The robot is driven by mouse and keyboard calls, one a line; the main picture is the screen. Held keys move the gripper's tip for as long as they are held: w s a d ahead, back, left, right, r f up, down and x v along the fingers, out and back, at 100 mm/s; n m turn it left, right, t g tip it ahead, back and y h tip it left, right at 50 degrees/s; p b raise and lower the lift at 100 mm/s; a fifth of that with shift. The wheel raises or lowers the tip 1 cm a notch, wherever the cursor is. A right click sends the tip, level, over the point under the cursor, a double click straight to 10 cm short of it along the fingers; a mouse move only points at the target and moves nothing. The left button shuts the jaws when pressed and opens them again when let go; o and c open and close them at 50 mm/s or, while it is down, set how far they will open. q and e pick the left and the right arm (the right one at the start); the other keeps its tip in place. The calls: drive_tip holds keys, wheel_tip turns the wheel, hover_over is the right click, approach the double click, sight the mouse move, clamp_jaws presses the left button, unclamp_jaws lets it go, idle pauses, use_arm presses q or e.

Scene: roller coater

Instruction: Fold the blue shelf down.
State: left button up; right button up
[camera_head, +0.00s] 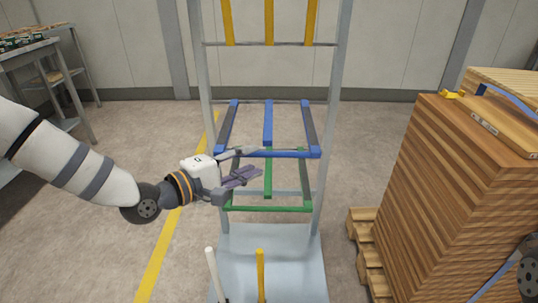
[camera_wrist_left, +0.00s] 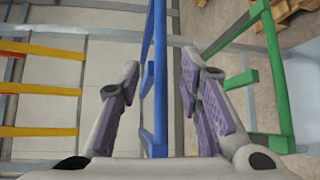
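The blue shelf (camera_head: 268,153) sticks out from the grey rack towards me, roughly level. Its bars run back to the rack's rear. My left gripper (camera_head: 256,163) is at the left part of the shelf's front bar, its fingers spread. In the left wrist view the blue shelf (camera_wrist_left: 159,90) runs edge-on between the two open fingers of the left gripper (camera_wrist_left: 160,70). The fingers look apart from it on both sides. My right gripper is not in view.
A green shelf (camera_head: 268,208) sticks out below the blue one. Yellow shelf bars (camera_head: 269,22) stand upright above. A tall stack of wooden boards (camera_head: 445,190) stands at right, with a pallet (camera_head: 364,228) beside it. A table (camera_head: 40,55) stands far left.

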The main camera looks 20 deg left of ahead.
sight(263, 155)
use_arm(q)
drive_tip(key=x, duration=0.6)
drive_tip(key=shift+w, duration=0.15)
clamp_jaws()
